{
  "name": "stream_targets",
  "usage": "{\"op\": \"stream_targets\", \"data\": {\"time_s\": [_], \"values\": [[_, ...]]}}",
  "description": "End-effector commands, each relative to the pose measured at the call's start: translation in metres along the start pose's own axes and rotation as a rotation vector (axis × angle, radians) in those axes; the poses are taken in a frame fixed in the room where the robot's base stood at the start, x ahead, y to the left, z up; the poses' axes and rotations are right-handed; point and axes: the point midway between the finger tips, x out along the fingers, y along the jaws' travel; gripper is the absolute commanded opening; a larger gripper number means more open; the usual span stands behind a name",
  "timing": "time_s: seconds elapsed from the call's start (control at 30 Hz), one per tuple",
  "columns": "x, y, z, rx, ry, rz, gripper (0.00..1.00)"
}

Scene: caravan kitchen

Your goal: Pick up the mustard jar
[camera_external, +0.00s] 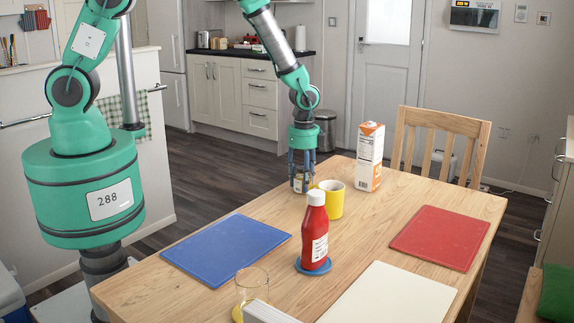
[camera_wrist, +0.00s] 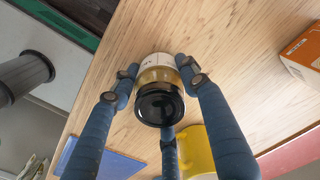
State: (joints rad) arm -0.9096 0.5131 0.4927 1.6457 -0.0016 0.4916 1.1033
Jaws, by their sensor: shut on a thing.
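The mustard jar (camera_wrist: 158,82) is a small glass jar with a black lid and a pale label. In the wrist view it sits between the blue fingers of my gripper (camera_wrist: 160,88), which are closed around its sides. In the external view my gripper (camera_external: 302,172) points down at the far edge of the table, with the jar (camera_external: 299,184) partly hidden between its fingers. Whether the jar touches the table or is slightly raised, I cannot tell.
A yellow mug (camera_external: 332,200) stands close beside my gripper. An orange and white carton (camera_external: 369,157) and a red bottle (camera_external: 314,233) stand on the wooden table (camera_external: 365,228). A blue mat (camera_external: 226,249), a red mat (camera_external: 440,237) and a glass (camera_external: 251,288) are there too.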

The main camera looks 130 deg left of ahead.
Motion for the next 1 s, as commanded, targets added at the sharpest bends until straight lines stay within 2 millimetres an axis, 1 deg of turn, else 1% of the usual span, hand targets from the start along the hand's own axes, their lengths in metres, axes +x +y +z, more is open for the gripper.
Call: {"op": "stream_targets", "data": {"time_s": [0.23, 0.37, 0.47, 0.67, 0.7, 0.83, 1.0], "values": [[-0.001, 0.0, 0.0, 0.0, 0.0, -0.001, 0.1], [-0.006, -0.001, 0.0, 0.0, 0.001, -0.001, 0.1], [-0.014, -0.001, 0.0, 0.0, 0.001, -0.001, 0.1], [-0.04, 0.0, 0.0, 0.0, 0.001, -0.002, 0.1], [-0.038, 0.009, 0.005, 0.0, -0.001, 0.001, 0.1], [-0.04, 0.029, 0.016, 0.0, 0.0, 0.0, 0.1], [-0.043, 0.06, 0.033, 0.0, 0.0, 0.001, 0.1]]}}
